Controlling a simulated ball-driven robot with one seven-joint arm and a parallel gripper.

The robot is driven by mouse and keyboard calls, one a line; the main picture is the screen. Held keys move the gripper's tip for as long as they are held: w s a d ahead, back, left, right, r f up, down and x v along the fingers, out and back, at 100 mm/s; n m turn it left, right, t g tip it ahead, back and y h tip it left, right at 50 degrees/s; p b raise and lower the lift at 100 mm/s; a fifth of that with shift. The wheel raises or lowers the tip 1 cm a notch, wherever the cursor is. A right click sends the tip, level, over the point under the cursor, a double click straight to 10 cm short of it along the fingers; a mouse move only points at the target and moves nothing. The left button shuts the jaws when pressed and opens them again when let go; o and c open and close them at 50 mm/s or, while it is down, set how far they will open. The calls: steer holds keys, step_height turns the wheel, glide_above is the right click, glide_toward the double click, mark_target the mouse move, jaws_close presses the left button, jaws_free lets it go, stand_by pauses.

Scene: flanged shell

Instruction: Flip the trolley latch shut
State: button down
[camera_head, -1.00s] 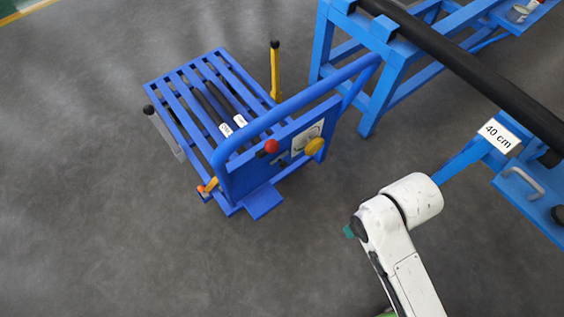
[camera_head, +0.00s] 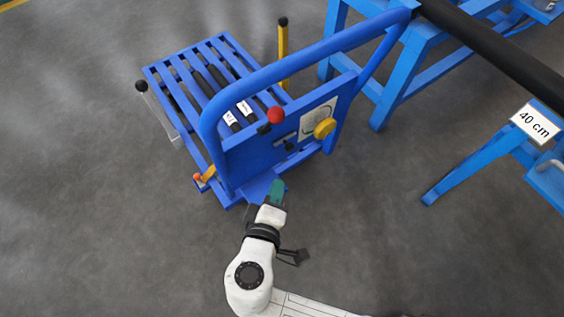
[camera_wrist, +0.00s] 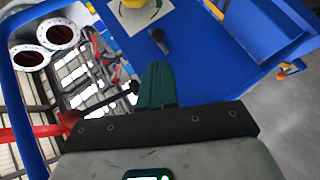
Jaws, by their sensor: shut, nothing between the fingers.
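The blue trolley (camera_head: 250,158) stands with its upright end panel towards me. A red ball knob (camera_head: 276,115) with a black piece beside it, a yellow knob (camera_head: 324,128) and a small black peg (camera_head: 288,145) sit on the panel. I cannot tell for sure which part is the latch; an orange lever (camera_head: 207,175) sits at the lower left corner. My gripper (camera_head: 277,190), with teal fingers, is shut and empty, low before the panel.
The trolley's thick blue push handle (camera_head: 300,68) arches above the panel. Dark rods with white labels (camera_head: 231,118) lie on the slatted deck. A blue stand with a black pipe (camera_head: 490,55) and a "40 cm" sign (camera_head: 537,124) is at the right. The grey floor at left is clear.

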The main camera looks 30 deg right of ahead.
steer(key=a, duration=0.1)
steer(key=a+n+t, duration=0.1)
steer(key=a, duration=0.1)
steer(key=shift+a+r+t, duration=0.2)
steer(key=shift+t, duration=0.1)
steer(key=shift+w+d, duration=0.1)
steer(key=b, duration=0.1)
glide_toward(284, 146)
steer(key=w, duration=0.4)
steer(key=shift+w+d+f, duration=0.15)
steer(key=shift+d+f, duration=0.25)
steer(key=shift+d, duration=0.4)
steer(key=shift+w+d+f, duration=0.15)
steer(key=shift+d+f, duration=0.25)
steer(key=shift+d, duration=0.35)
